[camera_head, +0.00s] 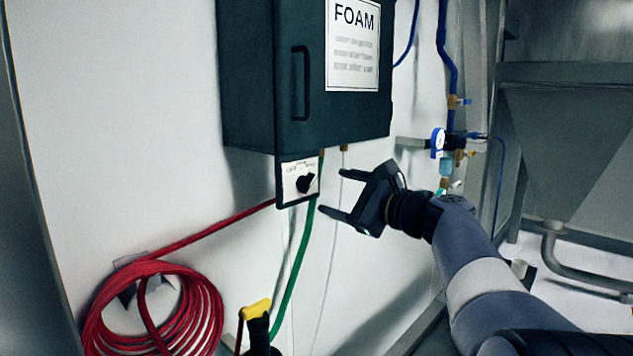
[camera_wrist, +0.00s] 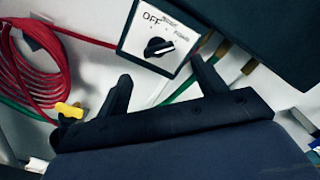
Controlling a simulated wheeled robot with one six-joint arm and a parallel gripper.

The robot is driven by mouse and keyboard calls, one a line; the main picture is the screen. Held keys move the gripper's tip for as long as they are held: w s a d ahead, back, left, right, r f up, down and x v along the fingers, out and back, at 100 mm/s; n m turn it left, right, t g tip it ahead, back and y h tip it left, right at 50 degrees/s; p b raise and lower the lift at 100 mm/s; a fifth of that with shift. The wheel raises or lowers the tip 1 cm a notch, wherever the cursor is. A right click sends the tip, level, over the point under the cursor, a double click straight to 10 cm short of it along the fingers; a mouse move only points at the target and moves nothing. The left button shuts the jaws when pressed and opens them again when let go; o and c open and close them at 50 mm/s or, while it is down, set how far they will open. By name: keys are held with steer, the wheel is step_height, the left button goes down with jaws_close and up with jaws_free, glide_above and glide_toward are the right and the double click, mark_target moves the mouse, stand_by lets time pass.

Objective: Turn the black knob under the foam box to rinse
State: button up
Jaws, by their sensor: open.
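The black knob (camera_head: 305,183) sits on a white control plate (camera_head: 290,171) under the dark foam box (camera_head: 260,80). In the wrist view the knob (camera_wrist: 158,47) lies just beyond my fingertips, roughly centred between them. "OFF" is readable at the plate's (camera_wrist: 135,45) upper left; the other labels are too small to read surely. A light mark on the knob seems to point to the right in the wrist view. My gripper (camera_head: 331,191) is open and empty, to the right of the knob and apart from it. Its two fingers (camera_wrist: 161,70) point toward the plate.
A coiled red hose (camera_head: 150,315) hangs on the wall at lower left. A green hose (camera_head: 295,265) runs down beneath the plate, beside a yellow-topped handle (camera_head: 256,309). A gauge with blue fittings (camera_head: 438,143) is on the right. The wall right below the box is mostly clear.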

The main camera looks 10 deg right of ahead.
mark_target(306, 183)
steer(key=p+x, duration=0.1)
steer(key=x, duration=0.5)
steer(key=shift+w+a, duration=0.2)
steer(key=shift+w, duration=0.05)
steer(key=c, duration=1)
steer(key=shift+f, duration=0.1)
